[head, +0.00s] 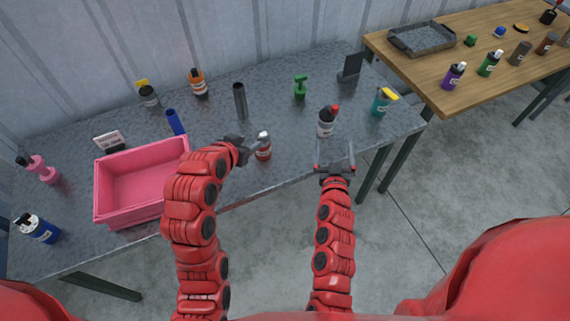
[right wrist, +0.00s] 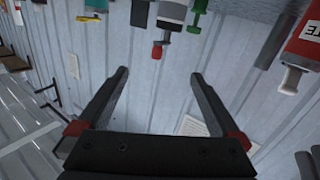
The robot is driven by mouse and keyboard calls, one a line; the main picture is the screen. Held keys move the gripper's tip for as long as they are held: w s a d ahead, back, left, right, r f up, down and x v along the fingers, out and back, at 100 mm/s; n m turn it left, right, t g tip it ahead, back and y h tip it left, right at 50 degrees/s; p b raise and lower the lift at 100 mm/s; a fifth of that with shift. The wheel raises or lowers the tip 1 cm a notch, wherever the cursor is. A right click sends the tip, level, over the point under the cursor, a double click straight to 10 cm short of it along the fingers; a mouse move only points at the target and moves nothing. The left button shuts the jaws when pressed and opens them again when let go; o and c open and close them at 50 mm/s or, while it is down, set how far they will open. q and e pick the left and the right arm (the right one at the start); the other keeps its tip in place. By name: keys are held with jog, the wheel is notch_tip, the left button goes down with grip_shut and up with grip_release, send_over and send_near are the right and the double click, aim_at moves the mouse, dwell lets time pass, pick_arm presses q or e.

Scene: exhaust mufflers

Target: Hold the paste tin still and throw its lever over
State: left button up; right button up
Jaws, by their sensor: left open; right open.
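The paste tin (head: 264,152) is red with a pale top and stands near the front edge of the grey metal table. In the right wrist view the red tin (right wrist: 305,42) shows at the upper right, upside down, with a pale lever-like part (right wrist: 291,79) and part of a label ending in "TE". My left gripper (head: 250,146) is open at the tin's left side; whether its fingers touch the tin cannot be told. My right gripper (head: 335,160) is open and empty, off the table's front edge, right of the tin. It also shows in the right wrist view (right wrist: 158,85).
A white-and-grey bottle with a red cap (head: 326,124) stands between the tin and a teal bottle (head: 380,104). A dark cylinder (head: 240,101) and green pump (head: 300,88) stand behind. A pink bin (head: 99,190) is at left. Bare tabletop lies right of the tin.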

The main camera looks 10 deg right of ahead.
jog(key=a+f+n+g+y, duration=0.35)
jog(key=a+y, duration=0.25)
jog(key=a, duration=0.2)
jog(key=n+g+y, duration=0.2)
jog(key=n+y, duration=0.1)
jog(key=y, duration=0.1)
send_near(264, 153)
jog(key=shift+t, duration=0.25)
jog(key=x, duration=0.9)
jog(key=r+x, duration=0.1)
jog(key=x, duration=0.3)
jog(key=shift+w+d+f, duration=0.1)
jog(key=shift+w+d, duration=0.1)
jog(key=shift+w, duration=0.3)
jog(key=shift+w+a+f, duration=0.2)
jog(key=shift+w+a, duration=0.05)
jog(key=shift+w, duration=0.25)
jog(key=shift+w+a+f, duration=0.15)
jog(key=shift+w+f, duration=0.1)
jog(key=c, duration=1.5)
